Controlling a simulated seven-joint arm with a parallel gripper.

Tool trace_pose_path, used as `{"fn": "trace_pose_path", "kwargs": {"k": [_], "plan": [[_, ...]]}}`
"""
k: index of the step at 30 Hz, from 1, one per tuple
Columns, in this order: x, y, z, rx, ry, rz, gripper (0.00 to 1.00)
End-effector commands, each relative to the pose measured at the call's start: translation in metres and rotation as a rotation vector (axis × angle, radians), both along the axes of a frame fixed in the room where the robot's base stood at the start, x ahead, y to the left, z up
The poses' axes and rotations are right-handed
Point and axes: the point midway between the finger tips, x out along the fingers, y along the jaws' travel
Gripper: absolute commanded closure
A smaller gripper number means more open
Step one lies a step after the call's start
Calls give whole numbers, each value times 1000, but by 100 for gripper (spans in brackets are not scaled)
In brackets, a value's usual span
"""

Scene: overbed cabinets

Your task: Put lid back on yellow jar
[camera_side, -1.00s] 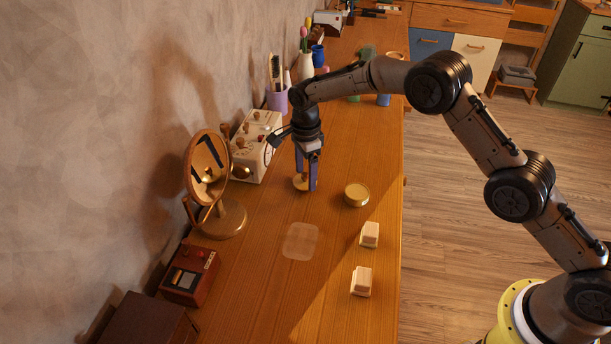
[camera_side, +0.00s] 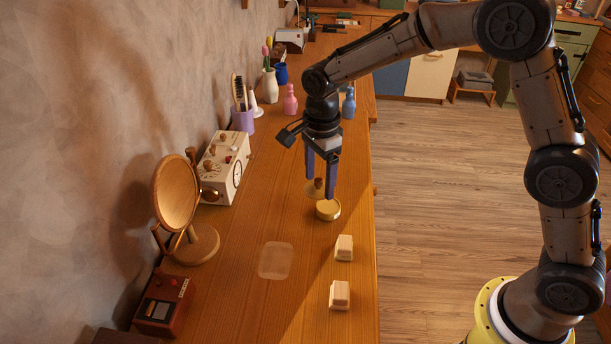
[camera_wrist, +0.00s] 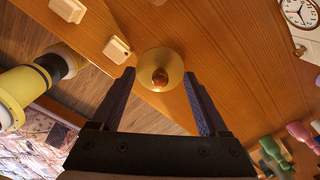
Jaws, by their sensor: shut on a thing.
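The yellow jar (camera_side: 328,211) is a low, round, golden pot standing on the wooden counter in the side view. The lid (camera_side: 313,190) is a light wooden disc with a brown knob. It also shows in the wrist view (camera_wrist: 160,58), with its knob between my fingertips. My gripper (camera_side: 322,193) has its two purple fingers pointing down and is shut on the lid. In the side view the lid appears just above and slightly behind-left of the jar; the exact gap cannot be told. In the wrist view my gripper (camera_wrist: 158,74) and the lid hide the jar.
Two pale blocks (camera_side: 344,248) (camera_side: 340,295) and a translucent square mat (camera_side: 276,260) lie in front. A round mirror (camera_side: 176,195) and a white clock box (camera_side: 223,170) stand left. Pink (camera_side: 290,100) and blue bottles (camera_side: 348,103) stand behind.

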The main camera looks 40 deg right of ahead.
Motion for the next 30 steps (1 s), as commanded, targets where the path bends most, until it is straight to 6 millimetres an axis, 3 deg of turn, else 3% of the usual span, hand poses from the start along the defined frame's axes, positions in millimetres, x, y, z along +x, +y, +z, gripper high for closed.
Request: {"fn": "trace_pose_path", "kwargs": {"k": [3,13,30], "plan": [[-2,-7,-1,0,0,-1,75],[19,-52,-29,0,-1,5,75],[20,-53,-73,0,-1,7,75]]}}
